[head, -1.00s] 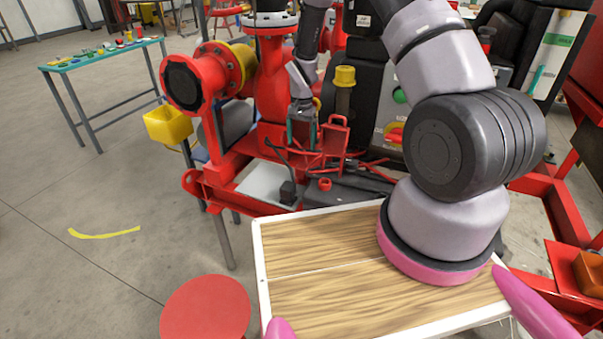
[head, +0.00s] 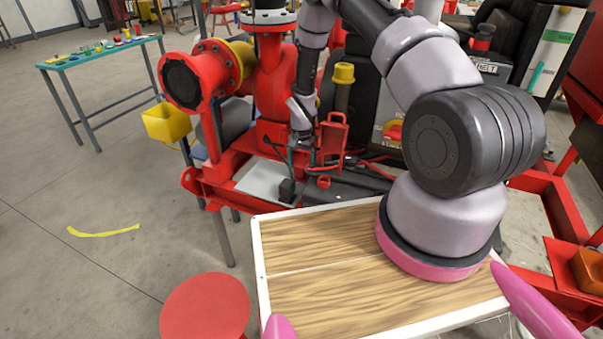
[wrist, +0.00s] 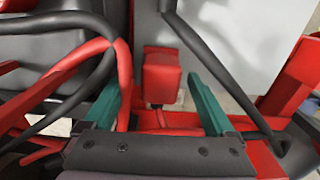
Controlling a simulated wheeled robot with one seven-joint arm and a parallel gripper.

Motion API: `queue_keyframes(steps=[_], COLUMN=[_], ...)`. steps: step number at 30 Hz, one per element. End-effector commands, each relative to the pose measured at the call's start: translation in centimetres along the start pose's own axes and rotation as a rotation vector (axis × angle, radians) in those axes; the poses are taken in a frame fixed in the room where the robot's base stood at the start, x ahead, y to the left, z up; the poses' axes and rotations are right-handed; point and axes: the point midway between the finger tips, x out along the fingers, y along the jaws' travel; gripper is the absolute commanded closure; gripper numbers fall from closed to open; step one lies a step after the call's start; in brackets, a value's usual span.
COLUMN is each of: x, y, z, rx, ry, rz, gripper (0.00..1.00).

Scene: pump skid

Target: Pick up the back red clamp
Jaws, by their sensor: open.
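My gripper (head: 303,152) is low over the red skid, in front of the red pump body in the head view. In the wrist view, its two teal fingers (wrist: 156,85) are apart. A red block (wrist: 162,77) with a dark lower part shows in the gap between them, and it may be the back red clamp. I see no finger clearly touching it. In the head view a red frame-like piece (head: 333,136) stands just right of my gripper, and a small red ring-like piece (head: 323,182) lies nearer. I cannot tell which of these is a clamp.
Red and black hoses (wrist: 117,75) run close to the left finger, and a black hose (wrist: 225,75) passes right of the right finger. A pale plate (head: 262,183) lies on the skid. A wooden-topped tray (head: 310,285) is in front. A yellow bin (head: 166,123) hangs at left.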

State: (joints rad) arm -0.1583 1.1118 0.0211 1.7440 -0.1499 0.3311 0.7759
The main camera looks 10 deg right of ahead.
Motion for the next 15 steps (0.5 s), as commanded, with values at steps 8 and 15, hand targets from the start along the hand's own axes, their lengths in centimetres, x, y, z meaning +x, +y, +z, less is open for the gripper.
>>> queue_keyframes(steps=[8,15], x=[0.03,0.03], y=[-0.02,-0.02], z=[-0.03,-0.03], rx=[0.0,0.0], ry=[0.001,0.001], rz=[0.0,0.0], gripper=[0.33,1.0])
